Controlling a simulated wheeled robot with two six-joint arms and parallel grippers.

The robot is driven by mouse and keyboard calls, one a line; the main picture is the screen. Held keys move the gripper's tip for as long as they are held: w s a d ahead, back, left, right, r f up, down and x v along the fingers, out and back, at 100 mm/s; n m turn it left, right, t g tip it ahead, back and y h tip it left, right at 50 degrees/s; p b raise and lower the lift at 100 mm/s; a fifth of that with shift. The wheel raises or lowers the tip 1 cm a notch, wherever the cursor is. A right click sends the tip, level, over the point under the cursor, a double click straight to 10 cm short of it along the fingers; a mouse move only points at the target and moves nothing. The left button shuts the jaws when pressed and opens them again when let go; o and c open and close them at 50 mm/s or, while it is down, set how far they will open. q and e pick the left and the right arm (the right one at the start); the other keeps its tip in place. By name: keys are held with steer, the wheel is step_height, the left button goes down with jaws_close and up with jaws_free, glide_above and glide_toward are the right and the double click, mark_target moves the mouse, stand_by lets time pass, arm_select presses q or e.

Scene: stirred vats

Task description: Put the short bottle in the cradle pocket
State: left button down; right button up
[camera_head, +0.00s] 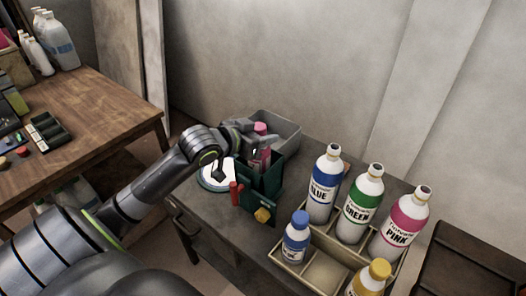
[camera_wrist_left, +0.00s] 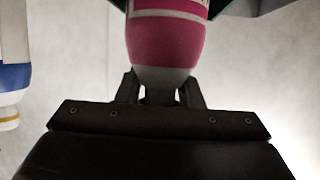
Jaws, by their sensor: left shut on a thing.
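My left gripper (camera_head: 256,152) is shut on a short pink bottle. The pink bottle's pink cap (camera_head: 260,128) shows in the head view, and its pink label (camera_wrist_left: 165,40) fills the top middle of the left wrist view, between the fingers. In the head view the bottle is at the dark green cradle (camera_head: 262,187), above or partly inside it; the arm and walls hide its base, so I cannot tell whether it touches the bottom. A dark green edge (camera_wrist_left: 240,7) shows beside the bottle in the wrist view. My right gripper is not in view.
A grey bin (camera_head: 284,131) stands behind the cradle. A white round plate (camera_head: 213,176) lies to its left. To the right, a wooden divided tray (camera_head: 291,267) has an empty compartment, with short blue-capped and yellow-capped bottles and tall blue, green and pink bottles around it.

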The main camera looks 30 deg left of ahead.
arm_select(q)
steer(key=shift+f+b, duration=0.3)
steer(key=shift+f, duration=2.1)
steer(key=c, duration=1.3)
jaws_free()
steer(key=shift+f, duration=0.1)
steer(key=shift+o, duration=0.2)
steer(key=p+v, duration=0.3)
steer(key=v, duration=0.9)
